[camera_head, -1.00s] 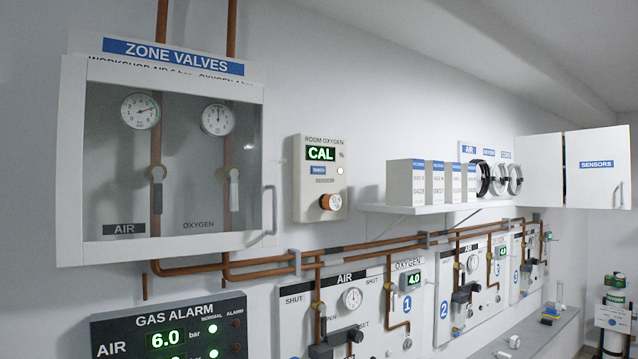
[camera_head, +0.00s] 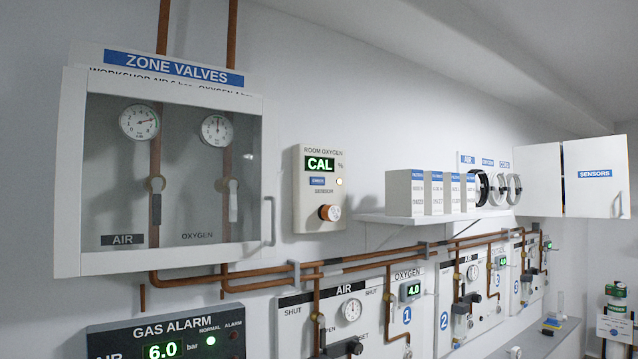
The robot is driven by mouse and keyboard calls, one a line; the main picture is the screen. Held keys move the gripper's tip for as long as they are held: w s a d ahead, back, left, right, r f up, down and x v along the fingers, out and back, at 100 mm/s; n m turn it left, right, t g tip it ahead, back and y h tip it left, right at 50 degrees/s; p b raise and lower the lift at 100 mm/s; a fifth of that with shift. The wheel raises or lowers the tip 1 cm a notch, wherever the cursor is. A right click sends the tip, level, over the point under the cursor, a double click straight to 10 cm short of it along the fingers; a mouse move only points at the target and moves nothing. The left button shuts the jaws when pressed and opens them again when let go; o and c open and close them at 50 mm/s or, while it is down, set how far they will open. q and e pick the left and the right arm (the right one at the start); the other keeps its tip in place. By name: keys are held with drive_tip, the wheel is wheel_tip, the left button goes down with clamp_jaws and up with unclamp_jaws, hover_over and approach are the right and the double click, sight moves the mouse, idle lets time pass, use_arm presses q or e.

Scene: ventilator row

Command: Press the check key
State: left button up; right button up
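No key marked "check" can be read in the head view. A room oxygen unit (camera_head: 321,222) is on the wall near the middle. Its green display (camera_head: 320,163) reads CAL. Below it are a small blue label (camera_head: 317,181), a lit yellowish lamp (camera_head: 339,182) and an orange round part (camera_head: 329,213). A dark gas alarm panel (camera_head: 170,340) shows at the bottom left, cut off by the picture edge. Its display (camera_head: 165,350) reads 6.0 bar, with a green lamp lit under NORMAL. Neither of my grippers is in view.
A glass-fronted zone valve cabinet (camera_head: 72,190) projects at the left, its door closed. A shelf (camera_head: 425,219) holds white boxes and juts out at the right, near a white sensors cabinet (camera_head: 595,200). Copper pipes (camera_head: 365,259) run along the wall above numbered air and oxygen panels.

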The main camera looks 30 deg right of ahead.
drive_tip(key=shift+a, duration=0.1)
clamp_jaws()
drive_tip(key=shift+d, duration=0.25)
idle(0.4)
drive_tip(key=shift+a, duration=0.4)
